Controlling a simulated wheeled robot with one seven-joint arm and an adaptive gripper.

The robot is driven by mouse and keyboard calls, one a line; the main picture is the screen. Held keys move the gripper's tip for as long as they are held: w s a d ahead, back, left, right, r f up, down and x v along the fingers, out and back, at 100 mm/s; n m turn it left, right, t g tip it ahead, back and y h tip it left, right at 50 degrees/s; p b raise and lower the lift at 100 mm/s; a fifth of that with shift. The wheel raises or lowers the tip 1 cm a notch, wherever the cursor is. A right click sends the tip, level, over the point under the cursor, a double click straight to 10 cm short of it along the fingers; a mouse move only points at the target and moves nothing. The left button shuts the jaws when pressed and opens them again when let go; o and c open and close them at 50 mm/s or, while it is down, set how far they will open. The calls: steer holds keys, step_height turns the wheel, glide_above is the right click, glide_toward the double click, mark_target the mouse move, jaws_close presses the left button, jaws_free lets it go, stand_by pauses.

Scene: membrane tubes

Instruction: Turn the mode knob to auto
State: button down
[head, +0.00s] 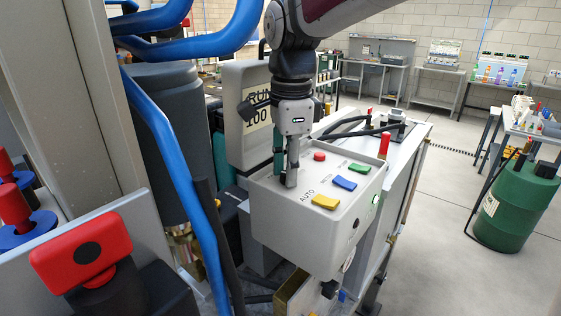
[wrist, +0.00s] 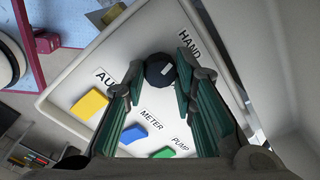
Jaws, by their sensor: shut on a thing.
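The mode knob (wrist: 158,66) is black and round with a short white mark on its right side, in the upper middle of the wrist view. The HAND label (wrist: 190,42) is to its upper right, and the partly covered AUTO label (wrist: 103,76) is to its left. My gripper (wrist: 160,78) has its green-padded fingers closed on either side of the knob. In the head view, my gripper (head: 287,176) points down onto the top of the grey control box (head: 270,208) and hides the knob. The AUTO label (head: 307,191) shows just right of the fingers.
Yellow (head: 325,202), blue (head: 344,184) and green (head: 360,169) buttons sit on the box top, with a red button (head: 320,157) behind. Blue pipes (head: 170,155) rise to the left of the box. A green drum (head: 515,210) stands on open floor at right.

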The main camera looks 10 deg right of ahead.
stand_by(0.3)
steer(key=c, duration=1.3)
jaws_free()
step_height(320, 180, up, 12)
steer(key=shift+s, duration=0.4)
